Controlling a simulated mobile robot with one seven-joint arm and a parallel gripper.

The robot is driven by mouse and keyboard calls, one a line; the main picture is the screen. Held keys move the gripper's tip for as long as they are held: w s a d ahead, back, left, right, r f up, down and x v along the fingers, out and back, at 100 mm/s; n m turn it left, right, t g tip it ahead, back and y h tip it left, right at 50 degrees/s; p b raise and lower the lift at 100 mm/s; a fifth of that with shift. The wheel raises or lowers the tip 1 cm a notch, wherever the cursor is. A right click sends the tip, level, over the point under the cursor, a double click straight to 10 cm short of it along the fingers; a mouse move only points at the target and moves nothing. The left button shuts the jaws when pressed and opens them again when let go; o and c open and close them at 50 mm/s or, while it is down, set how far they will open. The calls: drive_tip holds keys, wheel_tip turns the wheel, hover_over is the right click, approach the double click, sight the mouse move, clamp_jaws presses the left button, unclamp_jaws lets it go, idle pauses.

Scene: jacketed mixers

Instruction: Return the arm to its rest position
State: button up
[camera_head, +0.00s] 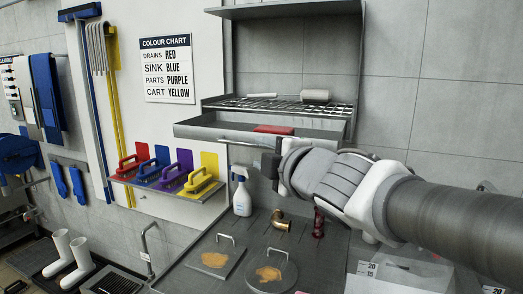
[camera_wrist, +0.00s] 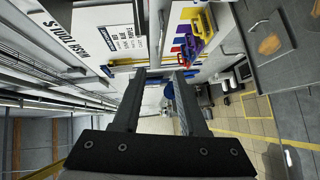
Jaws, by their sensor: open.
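My arm comes in from the right of the head view and reaches left over the counter. My gripper (camera_head: 270,163) is at its end, in front of the wall below the grey tray shelf. In the wrist view the two dark fingers of my gripper (camera_wrist: 160,78) stand apart with nothing between them. The fingertips are small and partly hidden by the wrist in the head view.
The steel counter (camera_head: 200,262) holds stained lids (camera_head: 268,272), a spray bottle (camera_head: 241,192), a brass elbow (camera_head: 279,220) and a red fitting (camera_head: 319,222). A tray shelf (camera_head: 210,131) hangs above the gripper. Coloured brushes (camera_head: 170,178) stand left. Floor (camera_wrist: 240,150) shows open.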

drive_tip(key=shift+s+d, duration=0.25)
drive_tip(key=shift+s, duration=0.35)
drive_tip(key=s+d+f+m+g+h, duration=0.2)
drive_tip(key=s+d+f+m+h, duration=0.1)
drive_tip(key=d+f+m+h, duration=0.25)
drive_tip(key=s+d+f+m+g+h, duration=0.2)
drive_tip(key=s+d+f+m, duration=0.2)
drive_tip(key=d+m, duration=0.35)
drive_tip(key=s+f+m+g+y, duration=0.1)
drive_tip(key=s+f+m+g, duration=0.4)
drive_tip(key=s+f+m, duration=0.3)
drive_tip(key=s+f, duration=0.1)
drive_tip(key=s, duration=0.3)
drive_tip(key=shift+s+f, duration=0.15)
drive_tip(key=shift+f, duration=0.05)
